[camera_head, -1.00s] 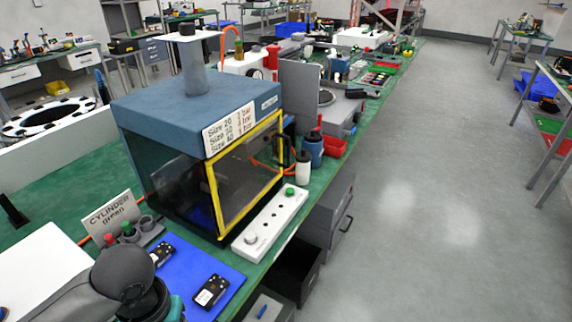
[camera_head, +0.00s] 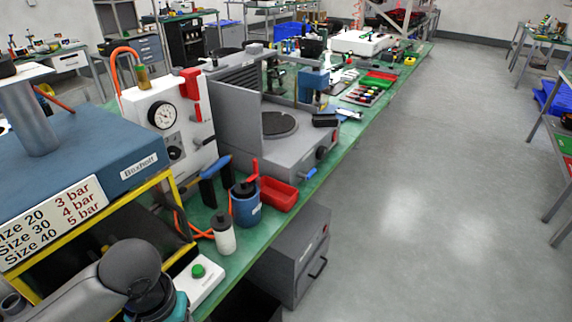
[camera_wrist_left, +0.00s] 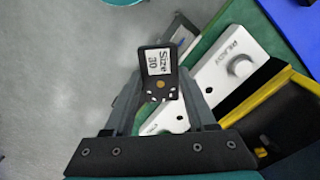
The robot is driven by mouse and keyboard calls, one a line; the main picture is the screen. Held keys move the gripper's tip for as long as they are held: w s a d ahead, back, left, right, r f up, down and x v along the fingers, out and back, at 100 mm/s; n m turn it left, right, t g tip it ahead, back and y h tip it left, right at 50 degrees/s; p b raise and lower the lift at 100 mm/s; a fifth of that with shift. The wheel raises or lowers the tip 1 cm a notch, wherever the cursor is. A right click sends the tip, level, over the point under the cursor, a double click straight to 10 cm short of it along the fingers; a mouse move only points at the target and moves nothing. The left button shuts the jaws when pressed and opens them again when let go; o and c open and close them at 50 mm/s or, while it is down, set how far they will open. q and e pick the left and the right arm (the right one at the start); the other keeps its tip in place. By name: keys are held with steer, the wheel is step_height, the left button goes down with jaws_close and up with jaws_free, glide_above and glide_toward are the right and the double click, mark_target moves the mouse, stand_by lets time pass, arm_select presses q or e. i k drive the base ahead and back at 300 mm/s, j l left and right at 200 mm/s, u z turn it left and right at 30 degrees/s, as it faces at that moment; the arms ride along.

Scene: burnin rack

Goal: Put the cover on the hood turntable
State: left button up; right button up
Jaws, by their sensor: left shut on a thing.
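My left gripper (camera_wrist_left: 158,98) is shut on a small black cover (camera_wrist_left: 159,86) with a white "Size 30" label, seen in the left wrist view. In the head view my left arm is at the lower left, and its fingers and the cover are out of sight. A dark round turntable (camera_head: 279,124) lies on a grey station (camera_head: 300,150) in the middle of the head view, with an upright grey panel (camera_head: 235,117) at its left. Nothing is seen on the disc. My right gripper is not in view.
A blue-topped hood (camera_head: 90,150) with a yellow frame stands at the left. A white bottle (camera_head: 224,235), a blue container (camera_head: 246,204) and a red bin (camera_head: 279,193) stand before the station. A white control box (camera_head: 203,285) with a green button is near my arm. The floor at right is clear.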

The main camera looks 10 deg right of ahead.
mark_target(271, 122)
steer(key=i+l, duration=0.3)
steer(key=l, duration=0.15)
steer(key=i+l, duration=0.25)
steer(key=l, duration=0.2)
steer(key=i+l, duration=0.3)
steer(key=l, duration=0.15)
steer(key=u, duration=0.05)
